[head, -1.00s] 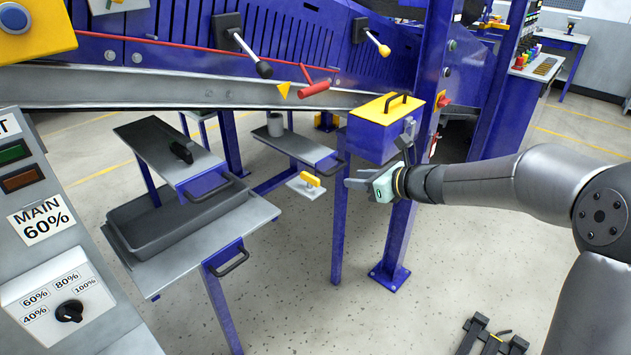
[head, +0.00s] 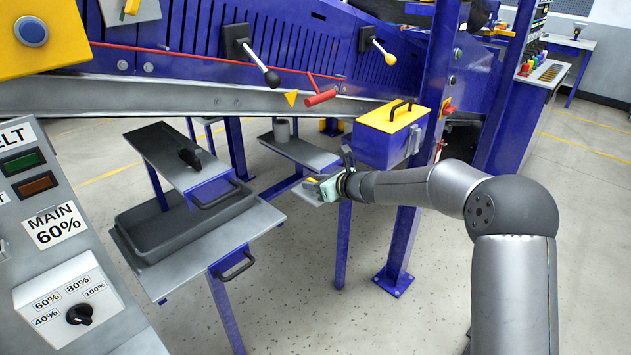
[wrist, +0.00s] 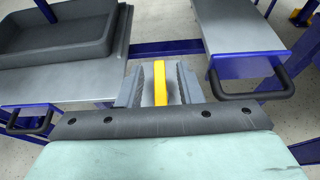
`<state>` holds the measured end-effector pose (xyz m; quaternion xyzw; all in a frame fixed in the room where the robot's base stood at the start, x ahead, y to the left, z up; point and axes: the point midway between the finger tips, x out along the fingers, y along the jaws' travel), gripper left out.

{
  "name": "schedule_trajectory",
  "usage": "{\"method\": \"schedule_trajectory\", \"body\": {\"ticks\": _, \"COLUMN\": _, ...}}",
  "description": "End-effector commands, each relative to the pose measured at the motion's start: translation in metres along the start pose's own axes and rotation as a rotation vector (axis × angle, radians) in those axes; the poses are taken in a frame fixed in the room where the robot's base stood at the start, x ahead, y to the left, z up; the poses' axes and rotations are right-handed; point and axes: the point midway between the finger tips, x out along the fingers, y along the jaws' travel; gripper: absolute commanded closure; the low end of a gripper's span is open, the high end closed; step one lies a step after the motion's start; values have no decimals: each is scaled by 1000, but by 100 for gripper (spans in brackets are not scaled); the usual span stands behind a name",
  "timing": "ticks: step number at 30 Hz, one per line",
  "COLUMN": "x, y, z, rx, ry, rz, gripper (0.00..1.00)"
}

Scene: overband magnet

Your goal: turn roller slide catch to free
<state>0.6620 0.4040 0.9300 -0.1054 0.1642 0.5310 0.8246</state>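A yellow catch lever (wrist: 160,84), which I take for the roller slide catch, stands on a small pale plate (head: 303,194). In the wrist view the lever points along the fingers, with its near end toward my palm. My gripper (wrist: 159,78) is open, with one finger on each side of the lever and a visible gap on both sides. In the head view my gripper (head: 322,187) is at the plate and covers most of the lever. Whether the fingertips touch the plate cannot be told.
A grey tray bench (head: 215,238) with a black handle stands left of my gripper. A small shelf (head: 300,152) with a grey cup is just behind. A yellow-topped blue box (head: 385,140) and a blue post (head: 400,245) are close on the right.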

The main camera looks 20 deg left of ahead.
Motion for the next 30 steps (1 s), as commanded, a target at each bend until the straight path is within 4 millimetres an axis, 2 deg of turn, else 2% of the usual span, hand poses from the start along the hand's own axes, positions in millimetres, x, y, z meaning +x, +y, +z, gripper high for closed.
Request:
{"method": "schedule_trajectory", "body": {"ticks": 9, "x": 3, "y": 0, "z": 0, "rx": -1, "ry": 0, "rz": 0, "gripper": 67}}
{"method": "schedule_trajectory", "body": {"ticks": 10, "x": 3, "y": 0, "z": 0, "rx": -1, "ry": 0, "rz": 0, "gripper": 73}}
{"method": "schedule_trajectory", "body": {"ticks": 13, "x": 3, "y": 0, "z": 0, "rx": -1, "ry": 0, "rz": 0, "gripper": 100}}
{"method": "schedule_trajectory", "body": {"ticks": 23, "x": 2, "y": 0, "z": 2, "rx": -7, "ry": 0, "rz": 15, "gripper": 100}}
{"method": "schedule_trajectory", "body": {"ticks": 30, "x": 0, "y": -1, "z": 6, "rx": -46, "ry": 2, "rz": 113, "gripper": 100}}
